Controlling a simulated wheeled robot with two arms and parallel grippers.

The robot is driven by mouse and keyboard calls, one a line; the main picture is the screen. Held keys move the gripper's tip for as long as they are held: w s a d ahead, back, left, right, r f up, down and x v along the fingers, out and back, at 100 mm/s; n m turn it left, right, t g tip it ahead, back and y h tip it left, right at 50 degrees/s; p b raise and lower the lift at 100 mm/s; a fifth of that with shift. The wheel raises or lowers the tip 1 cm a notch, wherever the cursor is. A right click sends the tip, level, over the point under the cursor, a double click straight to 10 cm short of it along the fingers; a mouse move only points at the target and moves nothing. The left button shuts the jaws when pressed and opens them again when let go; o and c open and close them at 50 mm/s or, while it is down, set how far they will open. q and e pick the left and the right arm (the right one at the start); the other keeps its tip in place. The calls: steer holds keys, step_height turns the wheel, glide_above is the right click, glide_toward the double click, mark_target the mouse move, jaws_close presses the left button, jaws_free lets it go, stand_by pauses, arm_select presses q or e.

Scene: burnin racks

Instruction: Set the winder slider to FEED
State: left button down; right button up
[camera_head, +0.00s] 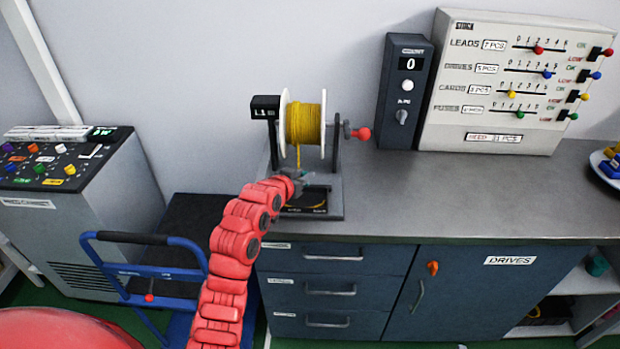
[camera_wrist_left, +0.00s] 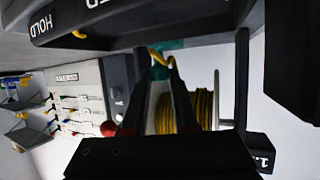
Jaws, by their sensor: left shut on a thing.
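The winder (camera_head: 334,140) stands on the grey bench and carries a spool of yellow wire (camera_head: 303,122), with a red-knobbed crank (camera_head: 361,133) at its right. My left gripper (camera_head: 303,177) is at the winder's lower front, below the spool. In the left wrist view its two fingers (camera_wrist_left: 158,62) close in toward a teal part (camera_wrist_left: 170,45), which looks like the slider's knob; the grip itself is mostly hidden. A dark panel (camera_wrist_left: 110,22) there reads HOLD, with another label cut off by the frame. I cannot tell the slider's position. My right gripper is not in view.
A dark counter box (camera_head: 405,90) and a pale board with several sliders (camera_head: 510,80) stand right of the winder. The bench top (camera_head: 450,195) between is clear. A blue cart (camera_head: 150,270) and a grey cabinet (camera_head: 75,215) are at the left.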

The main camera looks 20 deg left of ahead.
arm_select(q)
steer(key=shift+s+a, duration=0.15)
steer(key=shift+a, duration=0.7)
steer(key=shift+d, duration=0.1)
steer(key=c, duration=1.1)
jaws_free()
steer(key=o, duration=0.4)
steer(key=shift+s+a, duration=0.1)
steer(key=shift+a, duration=0.1)
steer(key=shift+d, duration=0.1)
